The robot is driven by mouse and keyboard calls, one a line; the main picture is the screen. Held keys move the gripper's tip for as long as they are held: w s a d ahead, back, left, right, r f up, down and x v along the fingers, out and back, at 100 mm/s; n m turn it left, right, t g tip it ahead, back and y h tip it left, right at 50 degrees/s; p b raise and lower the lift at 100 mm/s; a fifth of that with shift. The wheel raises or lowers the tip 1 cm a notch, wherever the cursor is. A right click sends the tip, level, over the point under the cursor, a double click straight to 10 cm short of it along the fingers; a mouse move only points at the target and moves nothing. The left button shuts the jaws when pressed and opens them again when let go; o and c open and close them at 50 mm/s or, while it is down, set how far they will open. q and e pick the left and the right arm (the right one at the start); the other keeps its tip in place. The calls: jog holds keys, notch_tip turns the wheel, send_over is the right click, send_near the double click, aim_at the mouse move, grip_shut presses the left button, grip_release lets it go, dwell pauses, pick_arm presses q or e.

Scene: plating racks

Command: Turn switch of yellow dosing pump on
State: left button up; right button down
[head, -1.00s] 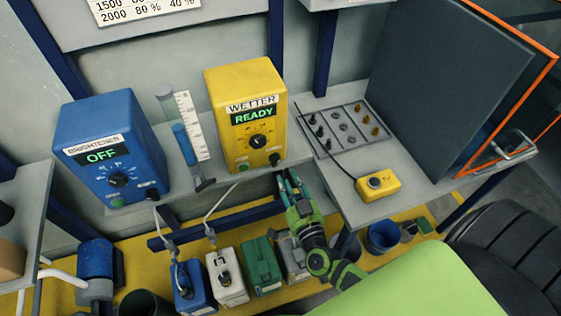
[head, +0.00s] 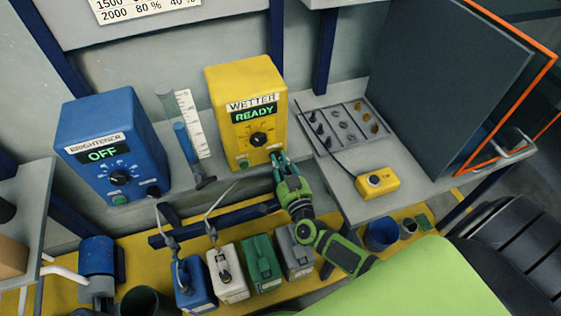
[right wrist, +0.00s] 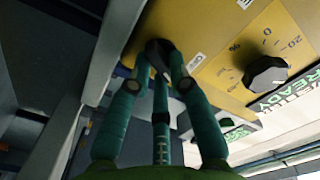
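The yellow dosing pump (head: 245,90) stands on the grey shelf, labelled WETTER, with its green display (head: 254,114) reading READY. A dark dial (head: 258,139) is on its front; it also shows in the right wrist view (right wrist: 265,73). The small black switch (right wrist: 157,50) is low on the front, at its right side in the head view. My right gripper (head: 279,159) is at this switch. In the right wrist view its teal fingers (right wrist: 158,66) lie around the switch; I cannot tell whether they press on it. My left gripper is not in view.
A blue pump (head: 110,130) labelled BRIGHTENER, reading OFF, stands to the left. A measuring tube (head: 183,140) stands between the pumps. A yellow box (head: 378,182) with a cable lies on the right shelf. Several canisters (head: 262,264) stand below the shelf edge.

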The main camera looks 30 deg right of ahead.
jog(key=shift+m, duration=1)
jog(key=c, duration=1.4)
grip_release()
jog(key=s, duration=0.4)
jog(key=s+a, duration=0.1)
jog(key=s, duration=0.7)
jog(key=shift+a, duration=0.25)
